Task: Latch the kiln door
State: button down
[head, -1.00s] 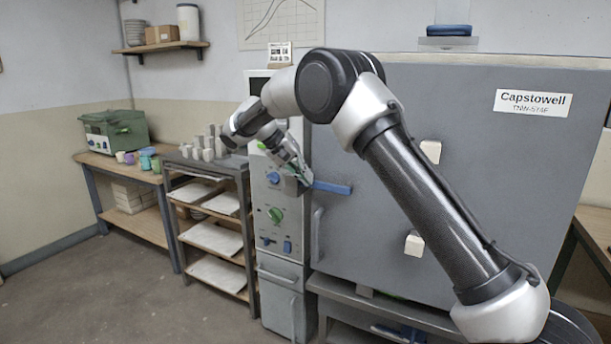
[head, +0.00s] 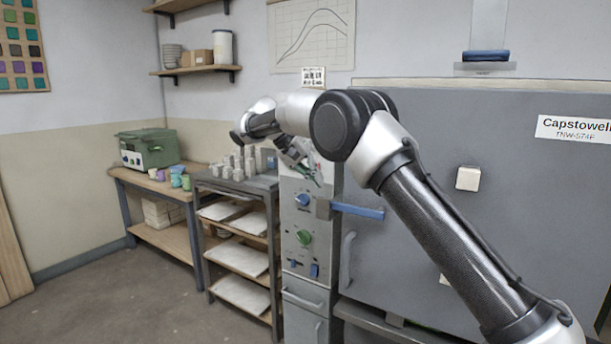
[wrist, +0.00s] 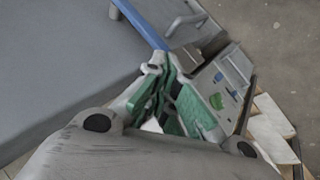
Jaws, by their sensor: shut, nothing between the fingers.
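The kiln door (head: 420,150) is the large grey panel on the right of the head view and looks closed against the control column. The latch is a blue bar (head: 357,210) lying about level, from a grey pivot block at the column across the door's left edge. It also shows in the wrist view (wrist: 140,25). My gripper (head: 317,180) is above the pivot end of the blue bar, apparently apart from it. In the wrist view its green-padded fingers (wrist: 166,72) are shut and empty. My arm hides part of the door.
The control column (head: 300,245) has blue and green knobs. A grey door handle (head: 348,258) sits below the latch. Left of the column stand a shelf rack (head: 240,262) with small grey pieces on top and a bench (head: 165,180) with a green box. Floor at left is clear.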

jog(key=shift+w+a+r, duration=0.15)
jog(key=shift+a+r, duration=0.15)
jog(key=shift+a, duration=0.4)
jog(key=shift+w+a+r, duration=0.1)
jog(key=shift+a+r, duration=0.15)
jog(key=shift+a, duration=0.45)
jog(key=s+f+n+y, duration=0.2)
jog(key=s+f+n, duration=0.3)
jog(key=f, duration=0.4)
jog(key=s+d+r+t+y, duration=0.1)
jog(key=s+d+r+y, duration=0.1)
jog(key=s+d, duration=0.8)
jog(key=s+d+r+m+t+y, duration=0.1)
jog(key=s+d+r, duration=0.2)
jog(key=s+d, duration=0.6)
jog(key=s+d+r+m+t+y, duration=0.1)
jog(key=s+d, duration=0.9)
jog(key=s, duration=1.1)
notch_tip(320, 180, up, 2)
jog(key=shift+d+r+t+y, duration=0.15)
jog(key=shift+d+t+y, duration=0.2)
jog(key=shift+y, duration=0.45)
